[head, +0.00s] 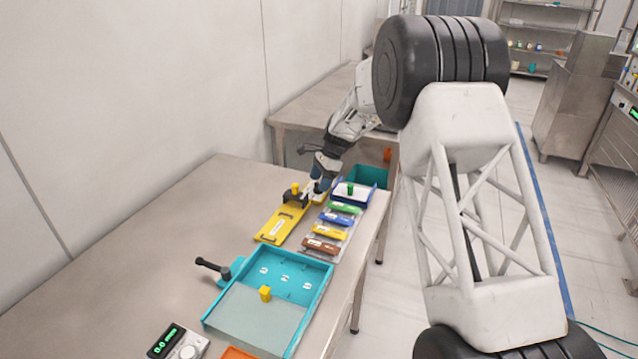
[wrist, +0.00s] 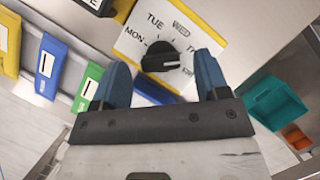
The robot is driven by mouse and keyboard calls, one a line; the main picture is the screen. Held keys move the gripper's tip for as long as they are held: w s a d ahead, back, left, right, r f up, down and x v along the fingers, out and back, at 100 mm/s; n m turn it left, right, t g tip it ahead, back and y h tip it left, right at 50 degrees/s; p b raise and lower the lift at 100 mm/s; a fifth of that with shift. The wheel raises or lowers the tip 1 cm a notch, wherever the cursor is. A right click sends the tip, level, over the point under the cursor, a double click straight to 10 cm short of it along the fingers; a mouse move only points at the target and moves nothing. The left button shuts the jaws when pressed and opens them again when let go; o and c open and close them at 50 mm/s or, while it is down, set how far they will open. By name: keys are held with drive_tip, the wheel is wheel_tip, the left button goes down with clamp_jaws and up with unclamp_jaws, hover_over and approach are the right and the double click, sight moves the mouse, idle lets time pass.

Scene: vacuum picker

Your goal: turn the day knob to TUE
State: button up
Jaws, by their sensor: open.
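The day knob (wrist: 160,58) is a black dial on a white panel (wrist: 195,18) with yellow edges in the wrist view. MON, TUE and WED are printed around it, with a partly hidden TH label to the right. The knob's white mark points to the right, away from TUE. My gripper (wrist: 160,82) is open, with one blue finger on each side of the knob, a little below it in the picture. I cannot tell whether the fingers touch it. In the head view my gripper (head: 319,187) is over the far end of the table and mostly hides the knob.
A yellow plate (head: 273,230) with a dark clamp (head: 295,201) lies beside the dial. A row of coloured blocks (head: 327,232) is close on the other side. A teal tray (head: 318,285) stands nearer. A teal bin (wrist: 275,102) is beyond the table edge.

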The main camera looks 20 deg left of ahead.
drive_tip(key=shift+s+a+f, duration=0.2)
drive_tip(key=shift+f, duration=0.3)
drive_tip(key=c, duration=0.9)
